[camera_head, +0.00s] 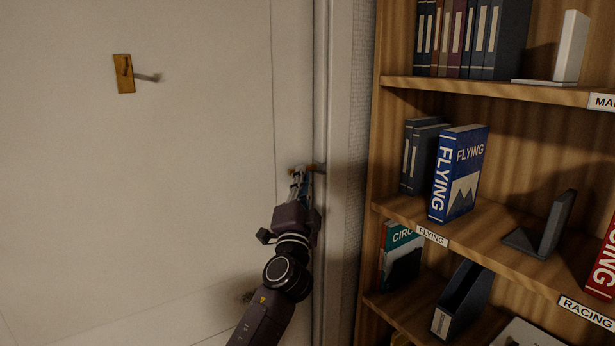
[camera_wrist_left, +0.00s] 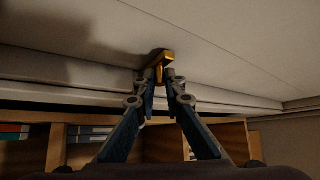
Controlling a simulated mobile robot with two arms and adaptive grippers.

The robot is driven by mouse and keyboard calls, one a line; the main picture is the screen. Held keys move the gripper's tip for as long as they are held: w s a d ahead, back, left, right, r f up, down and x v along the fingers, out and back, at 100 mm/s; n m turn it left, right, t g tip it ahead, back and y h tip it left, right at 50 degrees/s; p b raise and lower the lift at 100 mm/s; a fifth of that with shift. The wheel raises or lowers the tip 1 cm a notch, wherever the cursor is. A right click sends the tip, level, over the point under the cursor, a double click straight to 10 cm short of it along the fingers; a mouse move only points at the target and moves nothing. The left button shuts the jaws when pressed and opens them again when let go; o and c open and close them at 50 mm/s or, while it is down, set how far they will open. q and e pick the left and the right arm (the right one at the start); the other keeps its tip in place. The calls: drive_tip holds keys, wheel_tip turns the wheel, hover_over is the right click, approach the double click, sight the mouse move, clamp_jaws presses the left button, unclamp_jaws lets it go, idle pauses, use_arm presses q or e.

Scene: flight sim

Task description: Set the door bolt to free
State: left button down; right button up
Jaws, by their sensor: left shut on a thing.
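The door (camera_head: 190,150) is a pale panel filling the left of the head view. A small brass-coloured bolt (camera_head: 319,167) sits at the door's right edge, by the frame. My left gripper (camera_head: 299,180) reaches up to it from below and covers part of it. In the left wrist view my left gripper (camera_wrist_left: 161,76) is shut on the brass bolt (camera_wrist_left: 167,56), its two fingertips meeting at the bolt. How far the bolt is slid or turned is hard to tell. My right gripper is out of view.
A brass plate with a protruding hook or handle (camera_head: 124,73) is on the door, upper left. A wooden bookshelf (camera_head: 390,60) stands close to the right of the door frame (camera_head: 333,120), with a blue FLYING book (camera_head: 460,175), binders and bookends on it.

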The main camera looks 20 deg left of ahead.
use_arm(q)
drive_tip(key=shift+s+a, duration=0.3)
drive_tip(key=shift+a, duration=0.05)
drive_tip(key=c, duration=2.3)
unclamp_jaws()
drive_tip(key=shift+o, duration=1.4)
drive_tip(key=shift+s+a, duration=0.1)
drive_tip(key=shift+a, duration=0.15)
drive_tip(key=v, duration=1.2)
